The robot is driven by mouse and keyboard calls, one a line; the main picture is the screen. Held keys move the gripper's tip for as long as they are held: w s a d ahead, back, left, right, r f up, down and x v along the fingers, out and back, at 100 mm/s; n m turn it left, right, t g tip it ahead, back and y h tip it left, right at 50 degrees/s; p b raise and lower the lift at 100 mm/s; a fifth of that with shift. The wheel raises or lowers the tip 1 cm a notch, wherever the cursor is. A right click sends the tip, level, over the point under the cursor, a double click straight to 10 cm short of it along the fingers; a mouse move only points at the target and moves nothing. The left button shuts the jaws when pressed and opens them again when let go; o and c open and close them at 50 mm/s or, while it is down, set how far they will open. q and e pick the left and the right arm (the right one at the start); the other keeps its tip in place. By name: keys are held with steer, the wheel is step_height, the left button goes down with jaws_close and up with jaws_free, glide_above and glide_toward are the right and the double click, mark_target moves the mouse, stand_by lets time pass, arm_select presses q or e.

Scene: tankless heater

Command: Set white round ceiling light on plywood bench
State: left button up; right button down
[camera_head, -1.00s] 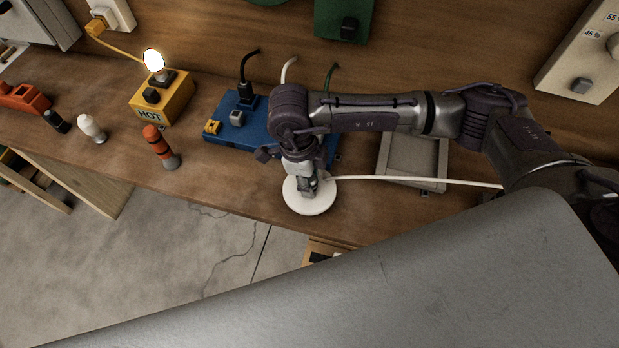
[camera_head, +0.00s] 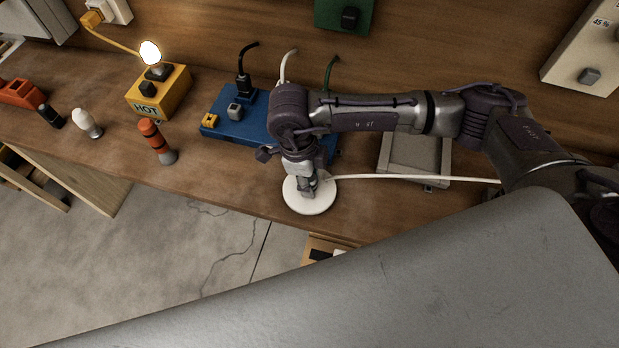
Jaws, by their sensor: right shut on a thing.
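The white round ceiling light (camera_head: 318,205) is a flat disc over the front part of the plywood bench (camera_head: 228,178), with a white cable running off to the right. My right gripper (camera_head: 307,193) points down and is shut on the ceiling light at its middle. The fingertips are partly hidden by the wrist. I cannot tell whether the disc touches the bench top or hangs just above it. My left gripper is not in view.
A blue block (camera_head: 222,128) with plugs stands behind my right wrist. A grey tray (camera_head: 413,170) lies to the right.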

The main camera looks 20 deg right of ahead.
steer(key=shift+f, duration=0.3)
steer(key=c, duration=0.7)
jaws_free()
steer(key=shift+r, duration=0.15)
steer(key=r, duration=0.4)
steer(key=a+r, duration=0.1)
steer(key=r, duration=0.2)
steer(key=w+r, duration=0.1)
steer(key=r, duration=0.3)
steer(key=shift+a+r, duration=0.25)
steer(key=shift+r, duration=0.1)
